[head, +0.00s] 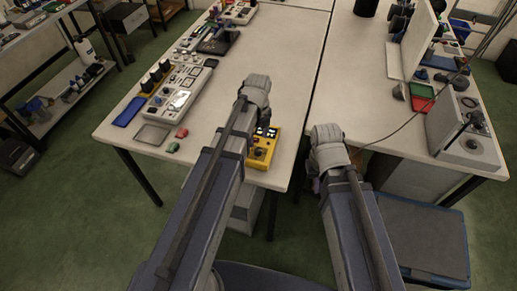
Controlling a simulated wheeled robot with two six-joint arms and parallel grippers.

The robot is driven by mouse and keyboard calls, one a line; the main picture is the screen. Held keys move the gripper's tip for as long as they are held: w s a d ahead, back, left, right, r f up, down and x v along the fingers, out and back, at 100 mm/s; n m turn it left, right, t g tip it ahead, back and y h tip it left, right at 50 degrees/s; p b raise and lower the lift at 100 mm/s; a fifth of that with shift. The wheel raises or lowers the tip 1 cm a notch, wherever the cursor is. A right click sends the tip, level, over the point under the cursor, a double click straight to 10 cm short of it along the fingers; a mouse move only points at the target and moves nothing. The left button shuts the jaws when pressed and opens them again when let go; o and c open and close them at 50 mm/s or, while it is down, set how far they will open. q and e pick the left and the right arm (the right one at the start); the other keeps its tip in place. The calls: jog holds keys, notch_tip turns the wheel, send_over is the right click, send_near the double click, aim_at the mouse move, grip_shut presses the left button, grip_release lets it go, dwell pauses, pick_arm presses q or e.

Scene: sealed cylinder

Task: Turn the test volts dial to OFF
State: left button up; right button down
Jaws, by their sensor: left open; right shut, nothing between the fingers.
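A yellow instrument box (267,141) lies near the front edge of the left table. Its top shows dark and white details and a dark round knob (260,153); the markings are too small to read, so I cannot tell the dial's setting. My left gripper (257,92) is open above the table, just beyond the box in the picture; my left arm covers the box's left side. My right gripper (328,140) is shut and empty in front of the gap between the tables, to the right of the box. The fingertips of both grippers are mostly hidden behind the wrists.
A long panel with knobs (182,90), a blue tray (129,111), a grey tray (152,135), and small red and green pieces (181,133) are on the left table. A grey machine (463,135) and red-green tray (421,96) are on the right table. The left table's middle is clear.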

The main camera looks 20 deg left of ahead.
aim_at(258, 150)
pick_arm(q)
notch_tip(258, 150, down, 6)
jog(key=b, duration=0.5)
jog(key=shift+f+b, duration=0.2)
jog(key=shift+b, duration=0.15)
grip_shut()
